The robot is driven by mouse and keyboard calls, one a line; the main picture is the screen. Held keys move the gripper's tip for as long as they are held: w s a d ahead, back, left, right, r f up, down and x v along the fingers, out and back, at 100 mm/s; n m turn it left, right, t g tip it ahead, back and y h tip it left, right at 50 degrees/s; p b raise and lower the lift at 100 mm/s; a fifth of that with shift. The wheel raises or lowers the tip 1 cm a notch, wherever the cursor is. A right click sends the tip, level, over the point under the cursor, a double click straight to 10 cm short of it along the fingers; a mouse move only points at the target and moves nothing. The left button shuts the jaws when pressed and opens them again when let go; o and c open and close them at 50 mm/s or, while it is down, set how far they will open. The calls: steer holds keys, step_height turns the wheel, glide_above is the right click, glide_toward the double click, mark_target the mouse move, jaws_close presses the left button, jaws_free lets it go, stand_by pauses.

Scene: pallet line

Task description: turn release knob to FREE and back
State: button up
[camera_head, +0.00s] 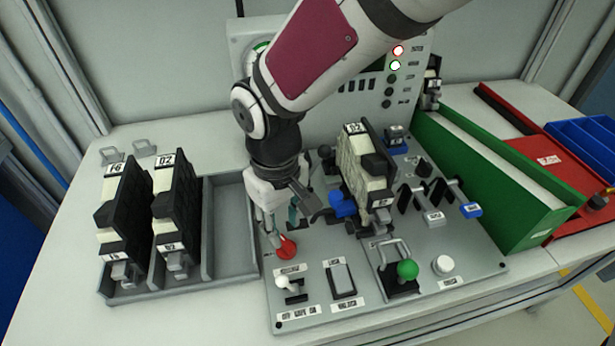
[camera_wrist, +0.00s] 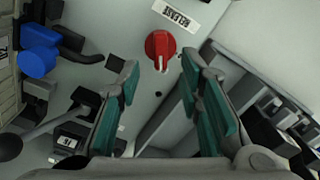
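The red release knob (camera_head: 286,247) sits on the grey panel (camera_head: 330,265), near its left edge. In the wrist view the knob (camera_wrist: 161,46) shows a pale pointer line, with a label reading RELEASE (camera_wrist: 177,14) beside it. My gripper (camera_head: 279,224) is just above and behind the knob in the head view. In the wrist view my gripper (camera_wrist: 160,85) has its two teal-padded fingers spread wide apart with nothing between the pads. The knob lies beyond the fingertips, apparently untouched. The FREE marking cannot be read.
A grey tray (camera_head: 230,279) with two black-and-cream modules (camera_head: 117,215) stands left. Another module (camera_head: 362,165) with a blue handle (camera_head: 342,204) is close right of my gripper. A green-knobbed lever (camera_head: 407,270), toggle switch (camera_head: 289,284) and green bin (camera_head: 490,190) are also near.

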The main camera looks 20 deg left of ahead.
mark_target(284, 240)
step_height(284, 240, up, 7)
steer(key=shift+r, duration=0.15)
stand_by(0.4)
